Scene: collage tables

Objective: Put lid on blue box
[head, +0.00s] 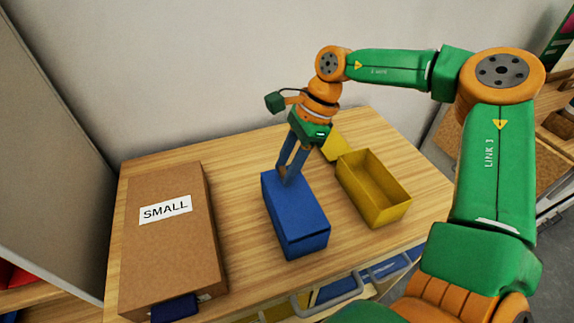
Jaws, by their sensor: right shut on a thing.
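The blue box (306,246) stands on the wooden table, centre. A flat blue lid (295,205) covers its top, with a thin dark line between the two along the near end. I cannot tell whether the lid is fully seated. My right gripper (286,176) points down at the far end of the lid and is shut on it. The exact grip is too small to see clearly. My left gripper is not in view.
An open, empty yellow box (374,190) stands right of the blue box, with a yellow panel (334,147) behind it. A brown carton (168,250) labelled SMALL lies at left. The wooden tabletop (240,245) is bare between carton and blue box. A wall rises behind.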

